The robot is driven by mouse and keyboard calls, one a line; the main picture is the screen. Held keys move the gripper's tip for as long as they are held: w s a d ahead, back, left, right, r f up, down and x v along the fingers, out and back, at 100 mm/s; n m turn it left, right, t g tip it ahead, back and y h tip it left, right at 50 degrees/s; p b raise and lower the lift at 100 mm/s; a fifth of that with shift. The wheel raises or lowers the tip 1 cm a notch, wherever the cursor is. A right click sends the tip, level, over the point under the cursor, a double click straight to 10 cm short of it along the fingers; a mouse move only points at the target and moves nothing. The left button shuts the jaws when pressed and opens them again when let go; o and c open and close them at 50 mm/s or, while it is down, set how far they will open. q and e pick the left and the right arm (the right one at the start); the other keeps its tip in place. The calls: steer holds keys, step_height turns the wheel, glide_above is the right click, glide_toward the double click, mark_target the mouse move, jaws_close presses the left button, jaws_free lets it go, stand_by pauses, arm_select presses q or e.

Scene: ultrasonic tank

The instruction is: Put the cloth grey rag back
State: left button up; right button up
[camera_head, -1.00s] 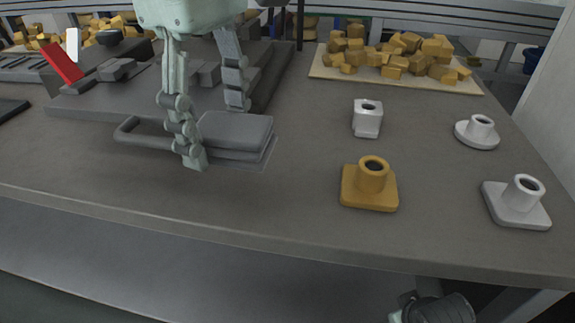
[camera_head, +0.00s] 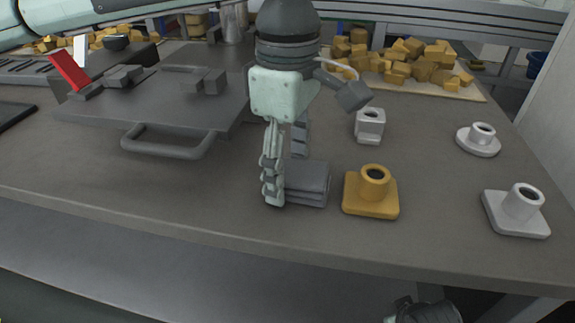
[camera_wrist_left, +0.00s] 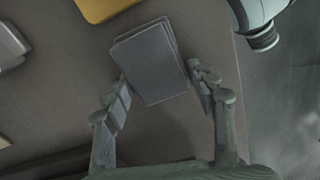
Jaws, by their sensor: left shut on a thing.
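The grey rag (camera_head: 308,185) is a folded, layered grey block near the front of the table, just left of the yellow flanged fitting (camera_head: 371,194). My left gripper (camera_head: 286,178) comes down from above and is shut on the rag, its fingers on two opposite sides. In the left wrist view the rag (camera_wrist_left: 153,62) sits between the fingertips of my left gripper (camera_wrist_left: 161,85). Whether the rag touches the table or hangs just above it I cannot tell. The gripper hides its left end.
A grey lid-like panel with a handle (camera_head: 170,147) lies left of the rag. A white square fitting (camera_head: 369,127) and pale flanged fittings (camera_head: 519,205) stand to the right. Yellow chunks (camera_head: 412,62) lie on a board behind. The front-left table is clear.

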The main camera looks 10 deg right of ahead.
steer(key=shift+s+f, duration=0.15)
arm_select(q)
steer(key=shift+f, duration=0.15)
steer(key=o, duration=1.3)
steer(key=shift+o, duration=1.2)
arm_select(e)
steer(key=shift+s+a+r, duration=0.1)
steer(key=shift+s+r, duration=0.25)
steer(key=shift+r, duration=0.2)
